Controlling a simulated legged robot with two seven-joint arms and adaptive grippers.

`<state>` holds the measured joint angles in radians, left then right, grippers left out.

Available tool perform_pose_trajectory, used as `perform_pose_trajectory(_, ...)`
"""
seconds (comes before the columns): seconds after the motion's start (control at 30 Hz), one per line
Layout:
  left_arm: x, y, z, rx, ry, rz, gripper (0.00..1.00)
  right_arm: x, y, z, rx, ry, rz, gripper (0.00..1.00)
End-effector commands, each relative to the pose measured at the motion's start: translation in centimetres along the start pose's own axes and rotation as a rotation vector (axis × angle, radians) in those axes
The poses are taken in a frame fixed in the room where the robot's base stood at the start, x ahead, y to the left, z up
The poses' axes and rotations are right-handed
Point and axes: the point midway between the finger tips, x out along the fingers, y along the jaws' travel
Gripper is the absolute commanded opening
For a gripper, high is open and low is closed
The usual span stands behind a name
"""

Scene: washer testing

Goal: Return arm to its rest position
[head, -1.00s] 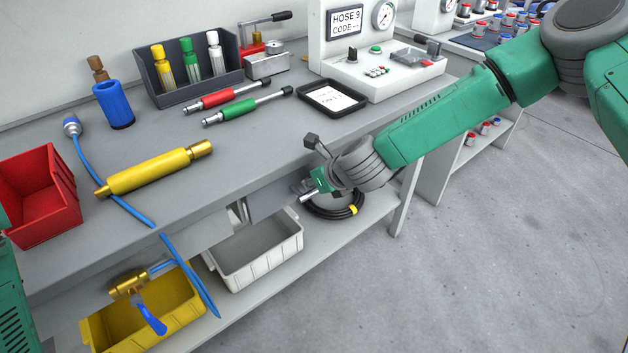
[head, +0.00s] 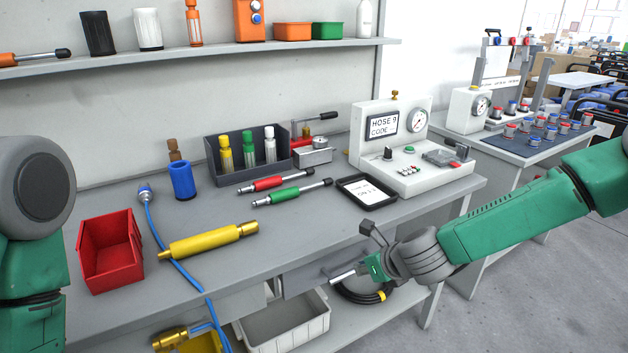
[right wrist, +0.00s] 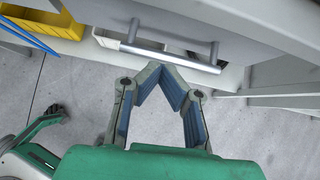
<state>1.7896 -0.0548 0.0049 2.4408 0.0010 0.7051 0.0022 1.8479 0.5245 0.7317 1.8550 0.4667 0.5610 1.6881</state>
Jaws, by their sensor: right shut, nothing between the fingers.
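My right arm (head: 515,220) reaches in from the right in the head view. Its right gripper (head: 362,269) is low, by the bench's front edge, near a silver drawer handle (head: 342,276). In the right wrist view the right gripper (right wrist: 153,68) has its fingertips together with nothing between them. The silver handle (right wrist: 170,57) lies just beyond the fingertips there; I cannot tell whether they touch. My left arm (head: 40,190) shows at the left edge of the head view, with its gripper out of sight.
The workbench (head: 330,235) holds a red bin (head: 110,255), a yellow cylinder (head: 210,240), a blue hose (head: 185,278) and a gauge tester (head: 410,165). A grey bin (head: 285,330) sits on the lower shelf. Open floor (head: 540,290) lies to the right.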

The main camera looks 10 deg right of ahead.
Motion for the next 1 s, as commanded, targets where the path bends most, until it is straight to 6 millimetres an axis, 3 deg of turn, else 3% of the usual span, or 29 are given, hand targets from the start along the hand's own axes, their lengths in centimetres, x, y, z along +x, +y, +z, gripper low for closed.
perform_pose_trajectory(0.07,0.1,0.0,0.0,0.000,0.000,0.000,0.40,0.2,1.8,-2.5,-0.132,0.039,0.021,0.00)
perform_pose_trajectory(0.17,0.1,0.0,0.0,0.000,0.000,0.000,0.40,0.0,4.6,-7.7,-0.442,0.111,0.072,0.00)
perform_pose_trajectory(0.27,0.1,0.0,0.0,0.000,0.000,0.000,0.40,-1.3,7.3,-14.7,-0.860,0.192,0.166,0.00)
perform_pose_trajectory(0.4,0.1,0.0,0.0,0.000,0.000,0.000,0.40,-5.3,9.2,-24.6,-1.488,0.271,0.372,0.00)
perform_pose_trajectory(0.53,0.1,0.0,0.0,0.000,0.000,0.000,0.40,-10.1,8.9,-31.6,-2.002,0.283,0.606,0.00)
perform_pose_trajectory(0.6,0.1,0.0,0.0,0.000,0.000,0.000,0.40,-12.6,8.3,-34.1,-2.214,0.269,0.727,0.00)
perform_pose_trajectory(0.73,0.0,0.0,0.0,0.000,0.000,0.000,0.40,-15.8,7.4,-36.7,-2.472,0.227,0.895,0.00)
perform_pose_trajectory(0.83,0.0,0.0,0.0,0.000,-0.001,0.000,0.40,-17.0,6.9,-37.5,-2.563,0.205,0.963,0.00)
perform_pose_trajectory(1.0,0.0,0.0,0.0,0.000,0.000,0.000,0.40,-17.3,6.8,-37.7,-2.591,0.195,0.982,0.00)
